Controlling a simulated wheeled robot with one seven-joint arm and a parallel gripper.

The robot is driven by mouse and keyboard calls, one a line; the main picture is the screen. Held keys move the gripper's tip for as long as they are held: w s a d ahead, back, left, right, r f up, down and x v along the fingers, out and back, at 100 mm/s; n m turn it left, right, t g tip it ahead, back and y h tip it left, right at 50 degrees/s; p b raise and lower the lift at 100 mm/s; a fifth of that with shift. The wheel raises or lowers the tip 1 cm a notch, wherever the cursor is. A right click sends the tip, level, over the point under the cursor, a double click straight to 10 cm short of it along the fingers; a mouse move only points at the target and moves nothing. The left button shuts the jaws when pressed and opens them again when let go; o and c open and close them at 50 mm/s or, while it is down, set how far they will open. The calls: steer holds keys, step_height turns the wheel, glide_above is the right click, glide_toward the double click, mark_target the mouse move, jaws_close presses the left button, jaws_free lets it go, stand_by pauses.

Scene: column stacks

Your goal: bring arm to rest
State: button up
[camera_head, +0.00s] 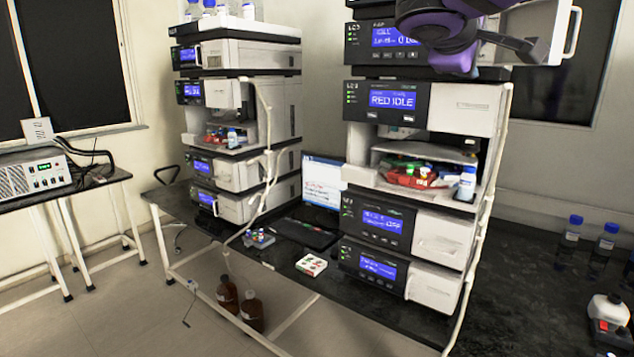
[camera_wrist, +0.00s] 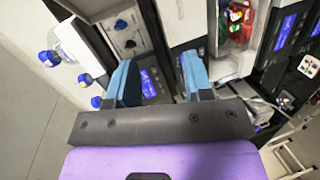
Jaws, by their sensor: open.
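My gripper (camera_wrist: 158,76) shows in the wrist view with its two blue fingers spread apart and nothing between them. Behind the gap are the fronts of instrument modules with small blue screens. In the head view, my purple and black arm is raised at the top right, in front of the upper part of the right column stack (camera_head: 465,108). It covers part of the top modules there. The fingertips are hard to make out in that view.
A left column stack (camera_head: 262,105) stands on the black bench. A laptop (camera_head: 322,185) is between the stacks. A white vial tray (camera_head: 311,265) lies in front. Blue-capped bottles (camera_head: 572,231) stand at the right. Brown bottles (camera_head: 252,310) are below the bench. Floor at left is clear.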

steer(key=s+d+f+m+g+y, duration=0.3)
steer(key=s+f+m+y, duration=0.1)
steer(key=s+f, duration=0.6)
steer(key=s+d+f+m+g+y, duration=0.3)
steer(key=s+f+m+y, duration=0.1)
steer(key=s+f, duration=0.7)
steer(key=s+y, duration=0.1)
steer(key=s, duration=0.1)
steer(key=shift+s+d+f+m+y, duration=0.2)
steer(key=shift+s+d+m+y, duration=0.1)
steer(key=shift+s+m+y, duration=0.1)
steer(key=shift+c, duration=0.4)
